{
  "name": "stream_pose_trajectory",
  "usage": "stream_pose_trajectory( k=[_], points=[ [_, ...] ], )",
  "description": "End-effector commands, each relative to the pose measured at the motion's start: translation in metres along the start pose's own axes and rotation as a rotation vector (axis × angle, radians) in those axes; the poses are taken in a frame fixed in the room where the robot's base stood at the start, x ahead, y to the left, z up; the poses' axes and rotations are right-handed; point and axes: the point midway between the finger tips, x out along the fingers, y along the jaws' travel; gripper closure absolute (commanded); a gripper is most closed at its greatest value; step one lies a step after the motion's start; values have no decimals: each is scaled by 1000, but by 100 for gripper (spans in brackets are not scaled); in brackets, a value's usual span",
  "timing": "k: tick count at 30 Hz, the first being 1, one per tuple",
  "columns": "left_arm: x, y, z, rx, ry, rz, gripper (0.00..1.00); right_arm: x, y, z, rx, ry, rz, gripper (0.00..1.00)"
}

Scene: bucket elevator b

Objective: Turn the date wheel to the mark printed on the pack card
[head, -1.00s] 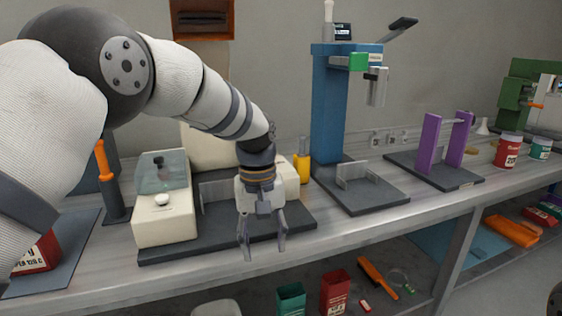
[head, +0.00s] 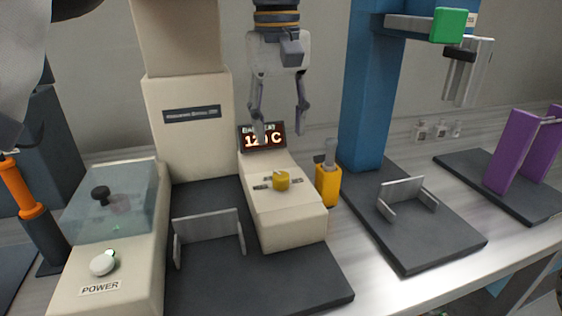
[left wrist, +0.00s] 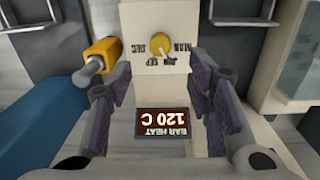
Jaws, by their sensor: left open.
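The date wheel looks to be the yellow knob (head: 281,181) on the sloped top of the cream machine unit (head: 290,225). The knob also shows in the left wrist view (left wrist: 161,47), with upside-down labels reading MAR, JUN, SEP and DEC around it. A pale pointer line is on it, but I cannot tell its exact mark. My left gripper (head: 280,134) is open and empty, hanging above and behind the knob, apart from it. Its two fingers flank the view in the left wrist picture (left wrist: 160,82). No pack card is recognisable now. My right gripper is out of view.
A lit display (head: 263,138) reads BAR HEAT 120 C behind the knob. A yellow-bodied tool (head: 328,185) stands close to the unit's right. A blue column (head: 370,100) rises farther right. A clear-lidded box (head: 110,205) with a POWER label stands left.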

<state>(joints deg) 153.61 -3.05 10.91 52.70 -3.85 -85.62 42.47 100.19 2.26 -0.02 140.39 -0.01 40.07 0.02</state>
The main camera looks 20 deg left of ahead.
Motion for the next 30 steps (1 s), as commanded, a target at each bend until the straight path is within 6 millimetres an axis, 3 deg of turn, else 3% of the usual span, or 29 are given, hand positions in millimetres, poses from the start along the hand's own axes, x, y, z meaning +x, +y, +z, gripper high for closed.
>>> stream_pose_trajectory(
  k=[6, 10, 15, 22, 28, 30],
  points=[
    [54, -1, 1, -1, 1, 0, 54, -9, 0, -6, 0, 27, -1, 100],
    [79, -1, 0, -1, 0, 1, 54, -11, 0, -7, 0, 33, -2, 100],
    [93, 0, 0, 0, 2, 2, 54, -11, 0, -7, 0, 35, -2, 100],
    [94, 0, 0, 0, 2, 2, 54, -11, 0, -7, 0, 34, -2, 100],
    [94, 0, 0, 0, 2, 2, 99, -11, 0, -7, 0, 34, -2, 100],
    [94, 0, 0, 0, 2, 2, 100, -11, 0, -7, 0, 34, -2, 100]
  ],
)
